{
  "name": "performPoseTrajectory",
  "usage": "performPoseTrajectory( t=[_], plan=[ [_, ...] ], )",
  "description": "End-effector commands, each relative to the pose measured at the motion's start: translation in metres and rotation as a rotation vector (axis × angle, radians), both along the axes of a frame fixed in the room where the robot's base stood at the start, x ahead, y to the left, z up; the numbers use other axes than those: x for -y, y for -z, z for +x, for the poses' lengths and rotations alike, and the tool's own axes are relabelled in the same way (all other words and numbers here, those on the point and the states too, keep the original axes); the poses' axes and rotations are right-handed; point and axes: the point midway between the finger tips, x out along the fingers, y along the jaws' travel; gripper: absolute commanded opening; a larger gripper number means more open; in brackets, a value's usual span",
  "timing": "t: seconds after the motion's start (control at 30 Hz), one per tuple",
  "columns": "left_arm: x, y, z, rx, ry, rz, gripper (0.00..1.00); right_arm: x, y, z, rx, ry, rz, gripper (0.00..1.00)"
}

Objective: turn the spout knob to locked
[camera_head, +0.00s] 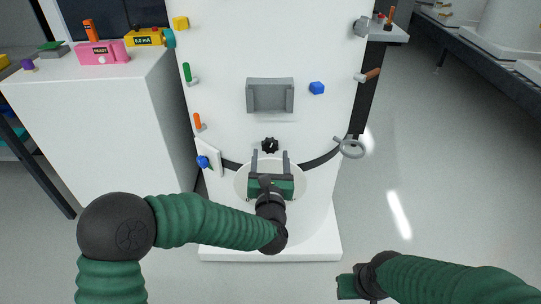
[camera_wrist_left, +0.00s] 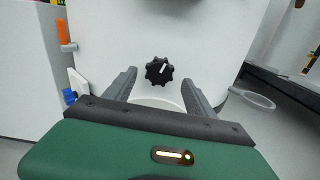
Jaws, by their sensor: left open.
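The spout knob (camera_head: 270,145) is a small black lobed knob low on the front of the white tank (camera_head: 225,60). In the left wrist view the knob (camera_wrist_left: 157,73) shows a white mark pointing up and slightly right. My left gripper (camera_head: 270,155) is open in front of the tank, just below the knob in the head view. In the left wrist view its grey fingers (camera_wrist_left: 160,80) stand apart on either side of the knob, with no visible contact. My right gripper (camera_head: 352,286) is at the bottom of the head view, away from the tank, its jaws unclear.
A grey ring holder (camera_head: 349,147) sticks out at right. A white cabinet (camera_head: 95,120) with pink and yellow devices stands left. The floor at right is clear.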

Motion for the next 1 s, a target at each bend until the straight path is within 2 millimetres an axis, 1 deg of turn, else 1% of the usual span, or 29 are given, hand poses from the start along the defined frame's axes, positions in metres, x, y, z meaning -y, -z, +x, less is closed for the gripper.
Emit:
performPoseTrajectory(
  t=[0.03, 0.1, 0.2, 0.47, 0.57, 0.93, 0.97, 1.0],
  plan=[
    [0.000, 0.002, 0.010, 0.002, -0.001, -0.002, 0.64, 0.000, 0.005, 0.000, 0.000, 0.000, 0.000, 0.36],
    [0.000, 0.002, 0.020, 0.001, -0.001, 0.000, 0.64, 0.000, 0.007, 0.000, 0.000, 0.000, 0.000, 0.36],
    [0.000, 0.001, 0.028, 0.000, 0.000, 0.000, 0.64, 0.000, 0.008, 0.000, 0.000, 0.000, 0.000, 0.36],
    [0.000, 0.000, 0.031, 0.000, 0.001, 0.001, 0.64, 0.000, 0.008, 0.000, 0.000, 0.000, 0.000, 0.36],
    [0.000, 0.000, 0.031, 0.000, 0.001, 0.001, 0.54, 0.000, 0.008, 0.000, 0.000, 0.000, 0.000, 0.36],
    [0.001, 0.000, 0.031, 0.000, 0.002, 0.001, 0.05, 0.000, 0.008, 0.000, 0.000, 0.000, 0.000, 0.36],
    [0.001, 0.000, 0.031, 0.000, 0.002, 0.001, 0.02, 0.000, 0.008, 0.000, 0.000, 0.000, 0.000, 0.36],
    [0.001, 0.000, 0.031, 0.000, 0.002, 0.001, 0.02, 0.000, 0.008, 0.000, 0.000, 0.000, 0.000, 0.36]
  ],
)
